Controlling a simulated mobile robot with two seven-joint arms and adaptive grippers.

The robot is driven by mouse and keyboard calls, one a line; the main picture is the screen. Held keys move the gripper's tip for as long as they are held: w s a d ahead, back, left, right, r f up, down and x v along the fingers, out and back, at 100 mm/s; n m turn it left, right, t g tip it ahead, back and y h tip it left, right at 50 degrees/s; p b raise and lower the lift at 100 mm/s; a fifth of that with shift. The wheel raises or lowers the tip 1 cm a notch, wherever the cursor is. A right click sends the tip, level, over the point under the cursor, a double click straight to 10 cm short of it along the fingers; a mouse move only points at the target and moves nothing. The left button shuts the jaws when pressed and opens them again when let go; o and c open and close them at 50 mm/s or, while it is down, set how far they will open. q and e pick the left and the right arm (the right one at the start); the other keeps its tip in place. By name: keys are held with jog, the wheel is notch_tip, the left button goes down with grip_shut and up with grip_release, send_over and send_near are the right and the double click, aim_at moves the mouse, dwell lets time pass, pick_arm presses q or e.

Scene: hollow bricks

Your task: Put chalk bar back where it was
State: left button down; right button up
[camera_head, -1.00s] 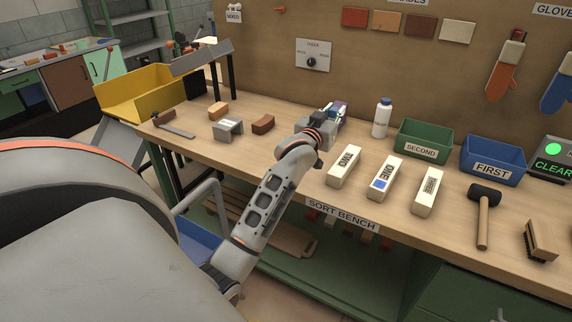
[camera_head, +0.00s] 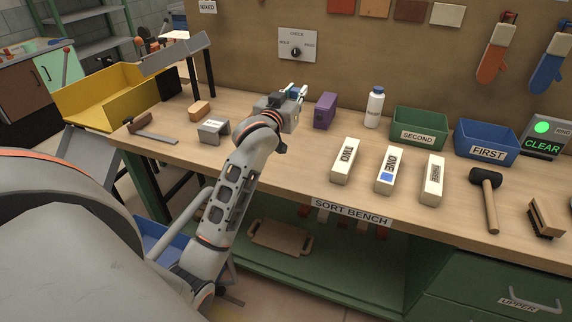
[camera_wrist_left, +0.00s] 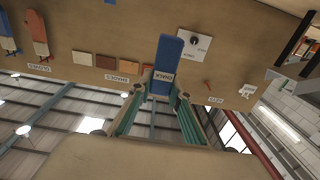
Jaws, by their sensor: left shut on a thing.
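My left gripper (camera_head: 296,94) is shut on the blue chalk bar (camera_wrist_left: 166,65). In the left wrist view the bar sticks out between the fingers, with a CHALK label on its face. In the head view only a small bit of blue shows at the fingertips, above the back of the bench and left of a purple block (camera_head: 325,111). Three pale bars lie in a row on the bench, marked TWO (camera_head: 345,161), ONE (camera_head: 390,170) and THREE (camera_head: 432,178). The ONE bar bears a blue square at its near end. My right gripper is not in view.
A white bottle (camera_head: 374,108), green SECOND bin (camera_head: 418,141) and blue FIRST bin (camera_head: 487,154) stand at the back right. A mallet (camera_head: 487,181) and brush (camera_head: 546,217) lie at right. A grey bracket (camera_head: 214,131) and tan block (camera_head: 199,110) are left of my arm.

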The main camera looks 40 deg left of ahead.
pick_arm(q)
jog(key=shift+f+b, duration=2)
jog(key=shift+f, duration=7.95)
jog(key=shift+f, duration=0.1)
jog(key=c, duration=1.9)
grip_release()
